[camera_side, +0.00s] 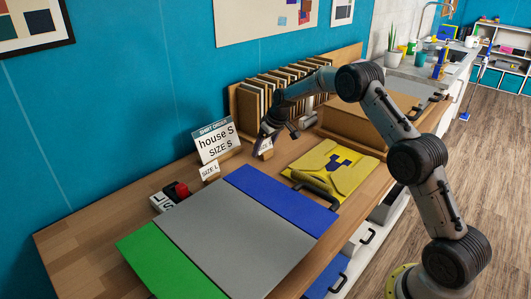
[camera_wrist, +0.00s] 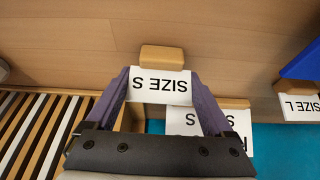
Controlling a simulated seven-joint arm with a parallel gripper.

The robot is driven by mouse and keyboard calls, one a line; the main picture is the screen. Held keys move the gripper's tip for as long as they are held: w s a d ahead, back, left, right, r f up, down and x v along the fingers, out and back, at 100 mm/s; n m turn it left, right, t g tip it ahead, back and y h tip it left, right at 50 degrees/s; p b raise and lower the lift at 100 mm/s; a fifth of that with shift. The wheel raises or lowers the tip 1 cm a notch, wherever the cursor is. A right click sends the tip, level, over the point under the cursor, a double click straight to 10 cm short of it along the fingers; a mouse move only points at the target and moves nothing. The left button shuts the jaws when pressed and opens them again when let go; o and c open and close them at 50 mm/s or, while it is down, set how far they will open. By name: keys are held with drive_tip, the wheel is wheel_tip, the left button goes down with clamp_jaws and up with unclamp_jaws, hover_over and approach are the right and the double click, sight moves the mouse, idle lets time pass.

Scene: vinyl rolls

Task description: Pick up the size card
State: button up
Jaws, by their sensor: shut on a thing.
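The size card (camera_wrist: 160,84) is white, reads "SIZE S" upside down in the wrist view, and has a wooden base block (camera_wrist: 162,57). My gripper (camera_wrist: 158,76) is shut on this card, with one purple finger against each side edge. In the side view the card (camera_side: 265,146) shows small under my gripper (camera_side: 266,136), at the back of the counter right of the order sign. Whether its base touches the counter I cannot tell. A "SIZE L" card (camera_side: 209,171) stands left of it, in front of the order sign; it also shows at the wrist view's right edge (camera_wrist: 300,107).
The order sign (camera_side: 215,142) reads "house S, SIZE S". A rack of upright boards (camera_side: 250,100) stands behind my gripper. A folded yellow shirt (camera_side: 335,163) and a grey, blue and green mat (camera_side: 225,235) lie in front.

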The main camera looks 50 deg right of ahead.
drive_tip(key=shift+r, duration=0.85)
drive_tip(key=s+a+r, duration=0.3)
drive_tip(key=s+r, duration=0.8)
drive_tip(key=s, duration=0.2)
drive_tip(key=shift+s+a+r, duration=0.15)
drive_tip(key=shift+s+a, duration=0.1)
drive_tip(key=shift+a, duration=0.1)
drive_tip(key=o, duration=0.7)
clamp_jaws()
drive_tip(key=shift+n, duration=0.3)
